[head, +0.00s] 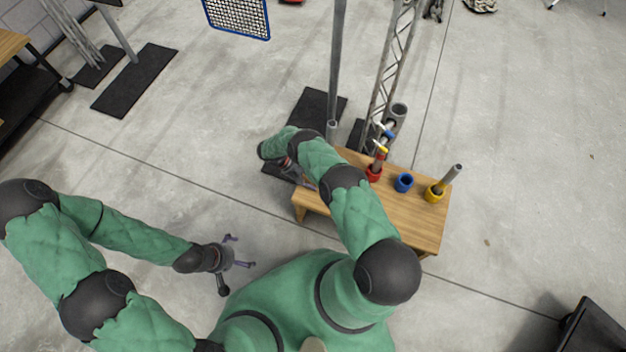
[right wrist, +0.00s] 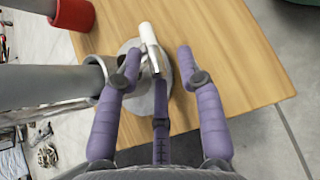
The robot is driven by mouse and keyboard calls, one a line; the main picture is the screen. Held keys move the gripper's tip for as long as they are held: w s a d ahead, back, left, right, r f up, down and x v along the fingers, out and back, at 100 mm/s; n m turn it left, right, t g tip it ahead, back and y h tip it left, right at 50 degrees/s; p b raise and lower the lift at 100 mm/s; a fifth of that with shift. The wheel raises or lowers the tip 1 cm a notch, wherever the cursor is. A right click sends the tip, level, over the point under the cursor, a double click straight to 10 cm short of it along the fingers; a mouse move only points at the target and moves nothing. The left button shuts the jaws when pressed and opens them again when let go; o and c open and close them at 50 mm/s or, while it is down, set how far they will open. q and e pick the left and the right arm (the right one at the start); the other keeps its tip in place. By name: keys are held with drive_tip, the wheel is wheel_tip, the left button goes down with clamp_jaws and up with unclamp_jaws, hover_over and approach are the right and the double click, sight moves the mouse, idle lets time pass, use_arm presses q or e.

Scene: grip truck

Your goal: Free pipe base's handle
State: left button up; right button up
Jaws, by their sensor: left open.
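In the right wrist view, a handle with a white grip (right wrist: 148,34) and metal lever stands over a round grey metal base (right wrist: 170,75) on the wooden table (right wrist: 225,50). A grey pipe (right wrist: 45,87) comes in from the left beside it. My right gripper (right wrist: 160,58) has its purple fingers spread, one on each side of the handle, with a visible gap at the right finger. Contact at the left finger is unclear. In the head view my right arm hides the base. My left gripper (head: 232,253) is open and empty over the floor, left of the table.
On the table stand a red cup (head: 373,173), a blue cup (head: 404,183) and a yellow cup (head: 434,194) with a pipe in it. A tall pole (head: 336,70) and a lattice truss (head: 391,60) rise behind. The floor around my left gripper is clear.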

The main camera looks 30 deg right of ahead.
drive_tip(key=shift+r, duration=0.1)
drive_tip(key=v, duration=1.2)
